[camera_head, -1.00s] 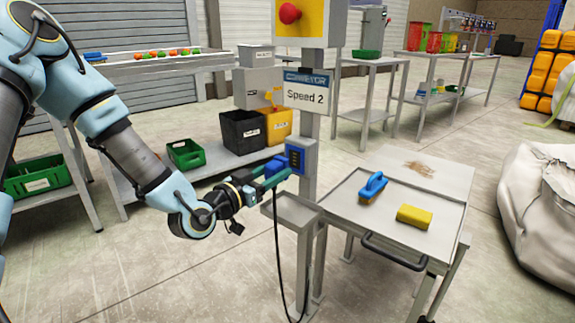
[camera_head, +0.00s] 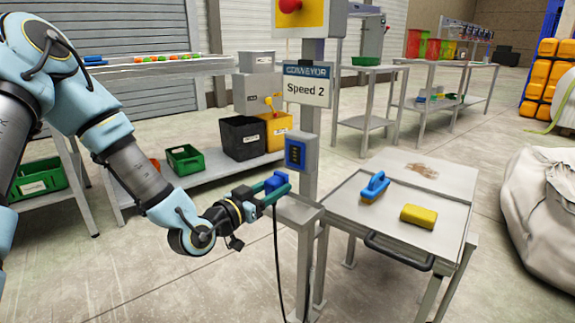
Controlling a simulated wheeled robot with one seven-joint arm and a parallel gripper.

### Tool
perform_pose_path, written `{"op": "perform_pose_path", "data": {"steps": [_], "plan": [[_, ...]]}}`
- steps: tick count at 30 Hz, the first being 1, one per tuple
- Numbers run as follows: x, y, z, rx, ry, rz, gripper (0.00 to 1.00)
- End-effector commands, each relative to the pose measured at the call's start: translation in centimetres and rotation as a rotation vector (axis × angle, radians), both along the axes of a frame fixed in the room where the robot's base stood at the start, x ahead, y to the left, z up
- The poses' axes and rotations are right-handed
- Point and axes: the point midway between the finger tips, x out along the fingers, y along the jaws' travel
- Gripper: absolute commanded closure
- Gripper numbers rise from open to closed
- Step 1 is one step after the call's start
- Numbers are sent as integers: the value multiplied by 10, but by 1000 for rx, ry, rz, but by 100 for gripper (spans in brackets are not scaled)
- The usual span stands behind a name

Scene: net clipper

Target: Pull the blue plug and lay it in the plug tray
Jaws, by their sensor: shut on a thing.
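The blue plug (camera_head: 274,183) is between the teal fingers of my gripper (camera_head: 279,187), which is shut on it. A dark cable (camera_head: 277,250) hangs from the plug to the floor. The plug is apart from the blue socket box (camera_head: 296,152) on the grey post, and is below and left of it. A small grey tray (camera_head: 301,212) on its own stand, which looks like the plug tray, is just below and right of the plug. The fingers overlap its back left part in the picture, so I cannot tell the gap between them.
A metal work table (camera_head: 345,222) at right holds a blue brush (camera_head: 375,186) and a yellow sponge (camera_head: 418,215). The post carries a "Speed 2" sign (camera_head: 306,87). Behind stand a black bin (camera_head: 243,137) and a green crate (camera_head: 185,159). A white sack (camera_head: 540,200) is far right.

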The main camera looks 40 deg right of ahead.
Motion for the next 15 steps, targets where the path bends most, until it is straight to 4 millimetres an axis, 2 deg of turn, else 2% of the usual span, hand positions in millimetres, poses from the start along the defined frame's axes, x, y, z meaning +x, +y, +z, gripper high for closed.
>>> {"op": "perform_pose_path", "data": {"steps": [15], "plan": [[0,0,-32,0,0,-1,100]]}}
